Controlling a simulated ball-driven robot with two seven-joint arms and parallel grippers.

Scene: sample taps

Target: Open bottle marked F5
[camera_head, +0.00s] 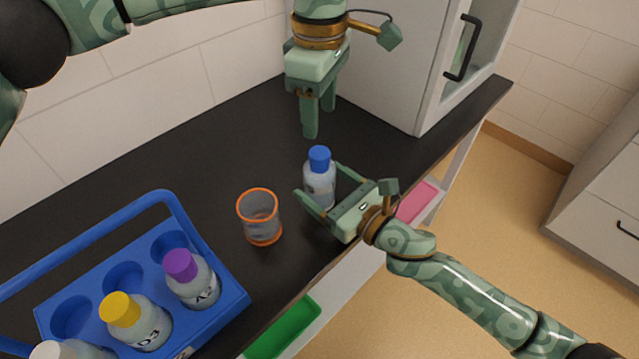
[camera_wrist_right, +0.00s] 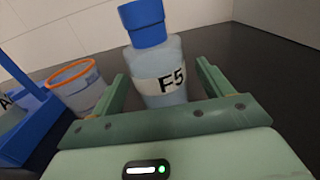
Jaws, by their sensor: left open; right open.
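The bottle marked F5 (camera_head: 319,180) stands upright on the dark counter, with its blue cap (camera_head: 319,158) on. In the right wrist view the bottle (camera_wrist_right: 160,72) shows its F5 label and blue cap (camera_wrist_right: 143,22). My right gripper (camera_head: 318,188) is open, with its fingers on either side of the bottle's body; I cannot tell whether they touch it. In the right wrist view its fingers (camera_wrist_right: 160,85) flank the bottle. My left gripper (camera_head: 319,117) is open and empty, pointing down above the counter, behind and above the blue cap.
A clear cup with an orange rim (camera_head: 262,228) stands left of the bottle. A blue carrier (camera_head: 225,300) at lower left holds bottles with purple (camera_head: 180,265), yellow (camera_head: 120,309) and white caps. A white cabinet (camera_head: 395,70) stands behind. The counter (camera_head: 235,150) between is clear.

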